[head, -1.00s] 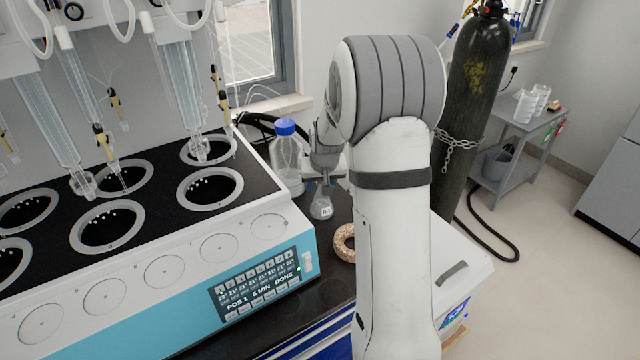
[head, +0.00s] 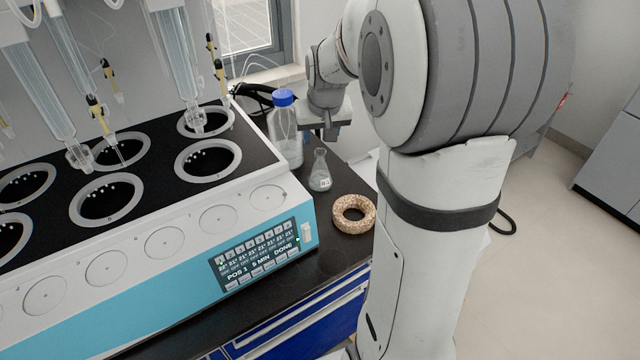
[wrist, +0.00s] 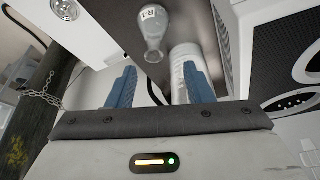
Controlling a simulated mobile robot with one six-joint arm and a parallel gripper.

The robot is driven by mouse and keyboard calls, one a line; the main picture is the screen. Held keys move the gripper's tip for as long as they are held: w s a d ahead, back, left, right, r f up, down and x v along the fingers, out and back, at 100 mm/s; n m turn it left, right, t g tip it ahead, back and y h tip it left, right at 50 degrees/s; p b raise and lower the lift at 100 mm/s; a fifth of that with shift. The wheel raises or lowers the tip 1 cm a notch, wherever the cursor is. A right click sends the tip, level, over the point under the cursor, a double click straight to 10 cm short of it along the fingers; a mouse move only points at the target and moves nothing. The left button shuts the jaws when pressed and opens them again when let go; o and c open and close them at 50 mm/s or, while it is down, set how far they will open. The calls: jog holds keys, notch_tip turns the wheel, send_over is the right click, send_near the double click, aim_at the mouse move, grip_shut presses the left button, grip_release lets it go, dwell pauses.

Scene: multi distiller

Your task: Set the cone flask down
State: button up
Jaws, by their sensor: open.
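The cone flask (head: 320,172) is a small clear conical flask with a white label. It stands upright on the dark bench top, between the blue-capped bottle and the cork ring. It also shows in the wrist view (wrist: 153,30), with the label "R-1". My gripper (head: 325,131) is behind and above the flask in the head view, apart from it. In the wrist view its two blue fingers (wrist: 160,84) are spread wide with nothing held between them, and the flask lies beyond their tips.
A blue-capped clear bottle (head: 285,135) stands close left of the flask. A cork ring (head: 353,214) lies in front of it, to the right. The distiller (head: 165,270) with its round wells fills the left. Bare bench top (head: 335,262) shows in front of the ring.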

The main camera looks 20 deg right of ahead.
jog(key=s+a+n+g, duration=0.1)
jog(key=s+a, duration=0.3)
jog(key=s, duration=0.8)
jog(key=s+a+n, duration=0.1)
jog(key=s+a, duration=0.4)
jog(key=s, duration=0.6)
jog(key=shift+s+a+f+g+y, duration=0.3)
jog(key=shift+s+f+g+y, duration=0.1)
